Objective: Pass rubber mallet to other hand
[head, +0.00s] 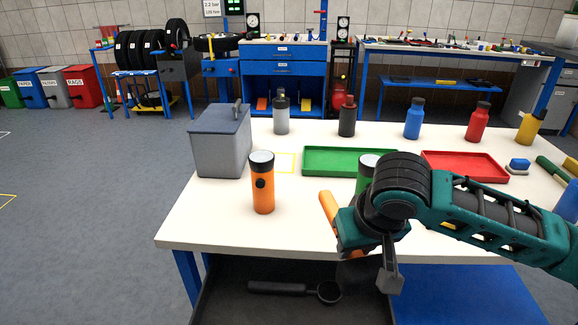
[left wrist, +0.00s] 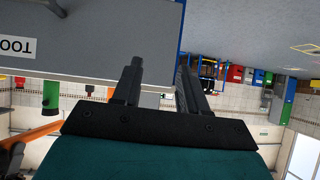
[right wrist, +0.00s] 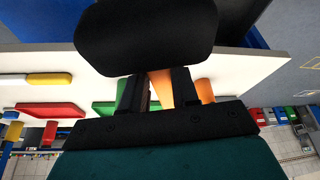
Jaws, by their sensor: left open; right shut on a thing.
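The rubber mallet has an orange handle (head: 328,208) and a dark head. My right gripper (head: 368,255) is shut on it above the table's front edge, with the handle rising to the upper left. In the right wrist view the black head (right wrist: 145,38) fills the top, and orange handle shows between the fingers (right wrist: 160,92). In the head view the head is mostly hidden or dark against the shelf below. My left gripper (left wrist: 158,85) is open and empty in its wrist view, outside the head view. An orange shape (left wrist: 35,135) at that view's left looks like the handle.
An orange flashlight (head: 263,185) stands left of the mallet; a green flashlight (head: 366,170) is partly behind my right arm. A grey toolbox (head: 221,145) stands at the table's left. Green (head: 348,161) and red (head: 465,165) trays and several bottles lie behind. Floor left of the table is clear.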

